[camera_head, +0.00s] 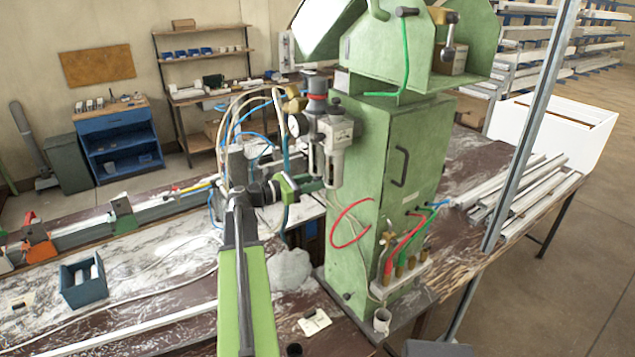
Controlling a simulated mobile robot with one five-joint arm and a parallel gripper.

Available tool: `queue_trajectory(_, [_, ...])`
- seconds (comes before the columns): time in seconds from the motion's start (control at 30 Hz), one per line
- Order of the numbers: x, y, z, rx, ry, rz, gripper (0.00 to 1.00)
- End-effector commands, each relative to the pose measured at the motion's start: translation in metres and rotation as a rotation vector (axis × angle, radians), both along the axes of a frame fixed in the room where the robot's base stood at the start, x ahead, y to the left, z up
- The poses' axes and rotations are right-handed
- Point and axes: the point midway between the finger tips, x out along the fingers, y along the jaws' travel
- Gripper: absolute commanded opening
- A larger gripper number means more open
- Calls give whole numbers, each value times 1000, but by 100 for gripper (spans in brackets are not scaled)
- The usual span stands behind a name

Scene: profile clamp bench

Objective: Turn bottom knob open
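A green machine cabinet (395,150) stands on the bench. On its left side is an air unit with clear-grey bowls (333,160), a grey upper knob with a red ring (316,90) and a round gauge (298,124). Which part is the bottom knob, I cannot tell for sure. My green arm rises from the bottom edge. Its black wrist and what looks like my gripper (290,186) are left of and below the bowls, close to the cabinet. The fingers are small and partly hidden among hoses, so their opening and any contact are unclear.
Loose blue and white hoses (240,115) hang around my wrist. Brass fittings with red and green hoses (400,268) sit low on the cabinet. A grey upright post (530,125) and metal profiles (525,190) are at right. A blue bin (83,290) stands at left.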

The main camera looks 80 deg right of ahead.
Motion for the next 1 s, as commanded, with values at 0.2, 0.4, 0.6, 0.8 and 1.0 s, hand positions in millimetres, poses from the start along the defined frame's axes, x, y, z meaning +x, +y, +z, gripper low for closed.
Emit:
queue_trajectory(0.2, [0, 0, 0, 0, 0, 0, 5])
queue_trajectory(0.4, [1, 0, 0, 0, 0, -1, 0])
queue_trajectory(0.6, [3, -5, 0, 0, 0, -109, 0])
queue_trajectory(0.8, [2, -5, 0, 1, -1, -307, 0])
queue_trajectory(1.0, [2, -1, 0, 1, -1, -401, 0])
